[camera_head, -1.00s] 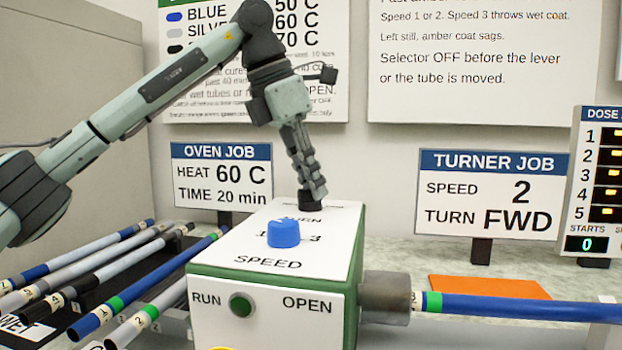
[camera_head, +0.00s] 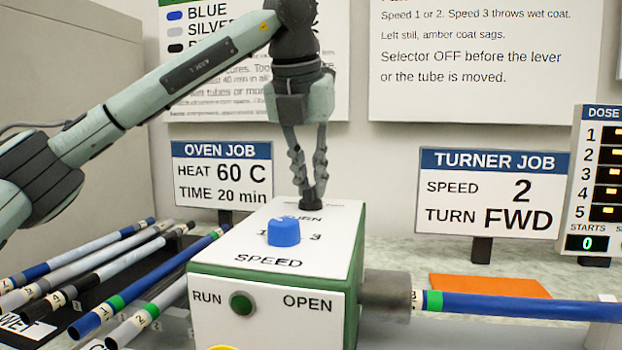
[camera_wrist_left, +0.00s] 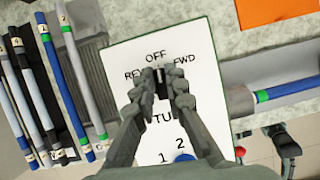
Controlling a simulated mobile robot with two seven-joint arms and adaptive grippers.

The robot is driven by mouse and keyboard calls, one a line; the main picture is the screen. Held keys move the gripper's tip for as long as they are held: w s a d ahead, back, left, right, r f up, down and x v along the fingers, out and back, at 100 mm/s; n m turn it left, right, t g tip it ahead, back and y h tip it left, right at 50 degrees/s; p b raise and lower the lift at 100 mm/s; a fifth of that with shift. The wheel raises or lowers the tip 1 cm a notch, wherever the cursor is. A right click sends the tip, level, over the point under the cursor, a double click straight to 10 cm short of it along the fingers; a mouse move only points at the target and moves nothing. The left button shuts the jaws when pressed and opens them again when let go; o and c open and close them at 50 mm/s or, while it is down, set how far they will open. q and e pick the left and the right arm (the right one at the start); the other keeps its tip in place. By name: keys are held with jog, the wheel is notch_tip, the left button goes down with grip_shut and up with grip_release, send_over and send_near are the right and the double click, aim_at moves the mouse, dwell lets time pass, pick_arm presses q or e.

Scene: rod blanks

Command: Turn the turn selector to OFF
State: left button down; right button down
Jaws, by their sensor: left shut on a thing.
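My left gripper (camera_head: 311,195) points down onto the top of the white and green turner box (camera_head: 230,262), behind the blue speed knob (camera_head: 284,232). Its fingers are shut on the turn selector, a small dark knob (camera_wrist_left: 161,85), in the left wrist view. The labels REV, OFF (camera_wrist_left: 156,56) and FWD are printed around the selector. The fingers cover much of the knob, and I cannot tell for sure which label it points to. My right gripper is not seen in the head view.
A blue tube (camera_head: 520,306) with a green band sits in the grey chuck (camera_head: 386,297) on the box's right. Several rods (camera_head: 120,300) lie at the left. The TURNER JOB sign (camera_head: 490,192) reads speed 2, turn FWD. An orange sheet (camera_head: 488,286) lies behind the tube.

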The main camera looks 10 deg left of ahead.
pick_arm(q)
jog(key=shift+n, duration=0.4)
jog(key=c, duration=1.6)
grip_release()
jog(key=shift+o, duration=0.2)
jog(key=v, duration=1.2)
jog(key=shift+d, duration=0.2)
jog(key=shift+w, duration=0.1)
